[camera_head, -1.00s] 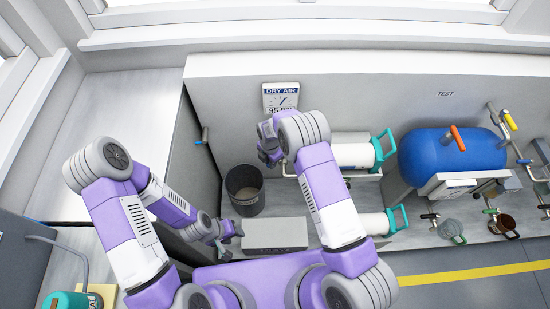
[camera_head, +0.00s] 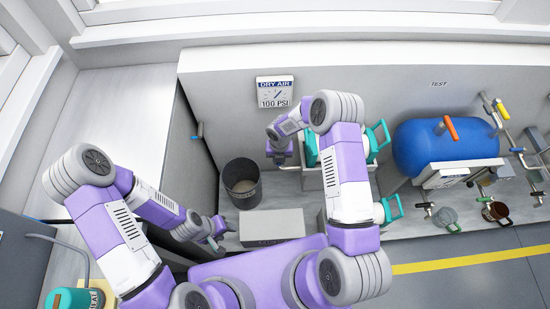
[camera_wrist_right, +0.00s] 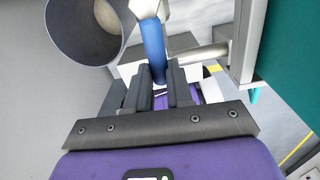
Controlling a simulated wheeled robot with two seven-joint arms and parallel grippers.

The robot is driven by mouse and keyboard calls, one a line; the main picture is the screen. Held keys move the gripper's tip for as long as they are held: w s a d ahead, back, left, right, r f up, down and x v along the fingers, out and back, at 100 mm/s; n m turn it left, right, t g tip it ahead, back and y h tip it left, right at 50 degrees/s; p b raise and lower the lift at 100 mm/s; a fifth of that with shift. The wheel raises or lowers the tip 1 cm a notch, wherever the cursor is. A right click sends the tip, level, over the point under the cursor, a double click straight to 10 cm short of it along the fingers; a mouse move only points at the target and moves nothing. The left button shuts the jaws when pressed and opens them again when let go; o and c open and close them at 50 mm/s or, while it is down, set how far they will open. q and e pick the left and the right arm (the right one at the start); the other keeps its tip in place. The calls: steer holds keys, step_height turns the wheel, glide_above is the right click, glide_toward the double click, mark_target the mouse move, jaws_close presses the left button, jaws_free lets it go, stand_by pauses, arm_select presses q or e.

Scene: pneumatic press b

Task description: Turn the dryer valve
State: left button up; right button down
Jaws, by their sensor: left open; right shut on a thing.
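In the right wrist view, the blue valve handle (camera_wrist_right: 153,48) sits between the fingers of my right gripper (camera_wrist_right: 159,75), which is shut on it. The handle joins a pale metal fitting at its upper end. In the head view my right gripper (camera_head: 279,157) is in front of the bench wall, left of the dryer housing, and hides the handle. My left gripper (camera_head: 220,233) is open and empty near the bench's front edge, below the dark bin. A DRY AIR gauge sign (camera_head: 275,92) on the wall reads 100 PSI.
A dark bin (camera_head: 242,186) and a grey box (camera_head: 272,228) stand left of the dryer, close to my arms. A blue tank (camera_head: 440,150) with an orange-handled valve and several mugs are at right.

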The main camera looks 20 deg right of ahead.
steer(key=shift+d+n, duration=0.3)
stand_by(0.4)
steer(key=c, duration=1)
jaws_free()
step_height(320, 180, up, 8)
steer(key=shift+f+p, duration=0.2)
steer(key=shift+p, duration=1)
